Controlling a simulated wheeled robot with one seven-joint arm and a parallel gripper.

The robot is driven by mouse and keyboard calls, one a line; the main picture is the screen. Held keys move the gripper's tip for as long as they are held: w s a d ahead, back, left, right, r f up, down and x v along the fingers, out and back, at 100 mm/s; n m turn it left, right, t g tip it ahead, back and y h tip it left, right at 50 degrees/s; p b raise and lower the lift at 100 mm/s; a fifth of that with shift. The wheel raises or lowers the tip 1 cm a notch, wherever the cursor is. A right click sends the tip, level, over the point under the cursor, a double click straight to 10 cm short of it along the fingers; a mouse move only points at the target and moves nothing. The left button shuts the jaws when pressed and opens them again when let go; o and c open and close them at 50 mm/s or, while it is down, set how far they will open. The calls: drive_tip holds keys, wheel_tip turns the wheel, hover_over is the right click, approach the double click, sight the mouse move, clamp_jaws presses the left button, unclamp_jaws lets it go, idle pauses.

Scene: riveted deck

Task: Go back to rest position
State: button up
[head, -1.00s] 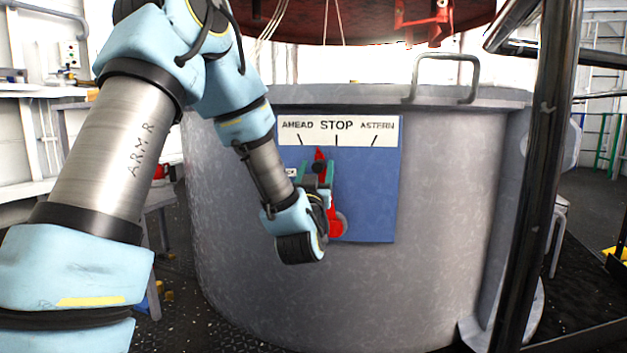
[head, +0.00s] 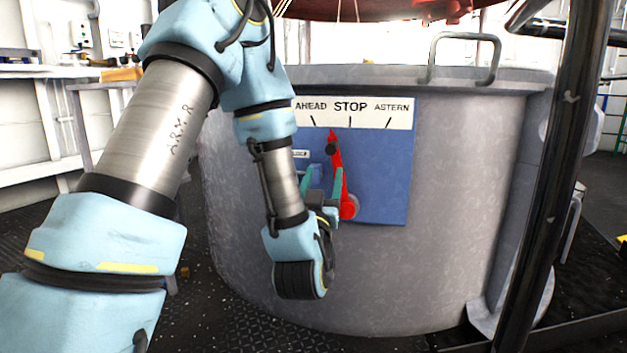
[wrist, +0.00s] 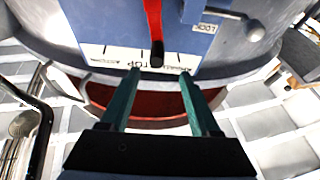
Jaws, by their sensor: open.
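A red lever (head: 341,172) with a black knob is mounted on a blue panel (head: 382,185) on a grey drum. Its tip points between the AHEAD and STOP marks of the white label (head: 352,113). My gripper (head: 322,178) is in front of the panel, below the knob, its teal fingers apart. One finger overlaps the lower lever in the head view. In the wrist view the picture is upside down; my gripper (wrist: 160,75) is open and empty, and the lever (wrist: 153,20) with its knob shows beyond the fingertips, apart from them.
A small LOCK plate (head: 300,154) is left of the lever. The grey drum (head: 450,200) has a handle (head: 463,58) on top. A dark post (head: 560,170) stands at right. A white bench (head: 35,125) is at back left.

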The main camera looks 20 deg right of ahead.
drive_tip(key=w+a+f+g+y+p, duration=0.6)
drive_tip(key=w+a+g, duration=0.15)
drive_tip(key=a, duration=0.35)
drive_tip(key=s+a+n+g+y+p, duration=0.45)
drive_tip(key=s+a+g, duration=0.55)
drive_tip(key=s+a, duration=0.7)
wheel_tip(320, 180, up, 38)
drive_tip(key=w+a+p, duration=0.1)
drive_tip(key=w+p, duration=0.1)
drive_tip(key=p, duration=3.5)
drive_tip(key=shift+a+r, duration=0.15)
drive_tip(key=shift+a, duration=0.15)
